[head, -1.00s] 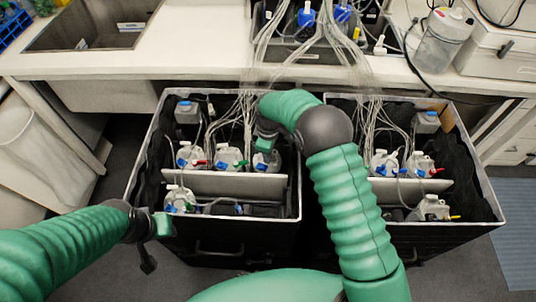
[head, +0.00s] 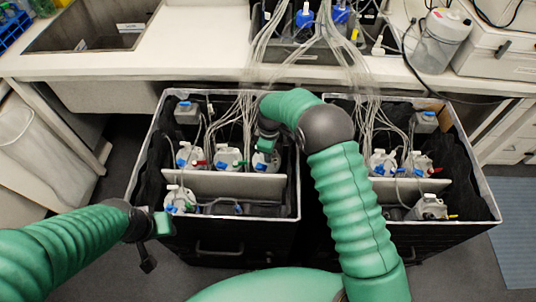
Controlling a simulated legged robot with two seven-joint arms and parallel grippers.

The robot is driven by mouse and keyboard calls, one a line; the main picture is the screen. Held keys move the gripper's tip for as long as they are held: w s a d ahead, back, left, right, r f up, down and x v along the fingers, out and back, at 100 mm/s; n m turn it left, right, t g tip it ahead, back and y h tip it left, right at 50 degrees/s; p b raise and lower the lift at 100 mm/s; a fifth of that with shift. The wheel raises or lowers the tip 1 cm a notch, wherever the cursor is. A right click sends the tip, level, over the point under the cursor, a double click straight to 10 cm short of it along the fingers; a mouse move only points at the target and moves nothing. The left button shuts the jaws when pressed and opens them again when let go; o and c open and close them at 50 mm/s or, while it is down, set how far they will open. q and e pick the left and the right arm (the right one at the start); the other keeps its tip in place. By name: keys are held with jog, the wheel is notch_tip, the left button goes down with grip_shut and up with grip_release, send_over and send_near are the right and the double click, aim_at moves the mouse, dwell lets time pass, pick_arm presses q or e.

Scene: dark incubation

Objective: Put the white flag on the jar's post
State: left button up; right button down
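My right gripper (head: 266,143) reaches down into the left black crate (head: 297,190), over the rightmost jar (head: 264,163) of the row behind the divider. The gripper partly covers this jar's top, where a bit of blue shows. I cannot tell whether its fingers hold anything. Two similar jars stand to the left, one with blue and red tags (head: 188,156) and one with blue tags (head: 228,158). I cannot make out a white flag or the jar's post. My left gripper (head: 162,224) hangs by the crate's front left corner, its fingers too small to read.
A white divider (head: 225,184) crosses the left crate, with another jar (head: 179,199) in front of it. Several thin tubes (head: 245,125) run up to the bench. A second crate (head: 470,212) with jars stands at the right.

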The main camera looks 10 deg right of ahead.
jog(key=shift+d+f, duration=0.25)
dwell(0.4)
jog(key=shift+f+b, duration=0.35)
jog(key=shift+b, duration=0.05)
jog(key=shift+f, duration=0.5)
jog(key=shift+a, duration=0.1)
jog(key=c, duration=1.5)
grip_release()
jog(key=shift+c, duration=0.2)
jog(key=shift+w+r, duration=0.1)
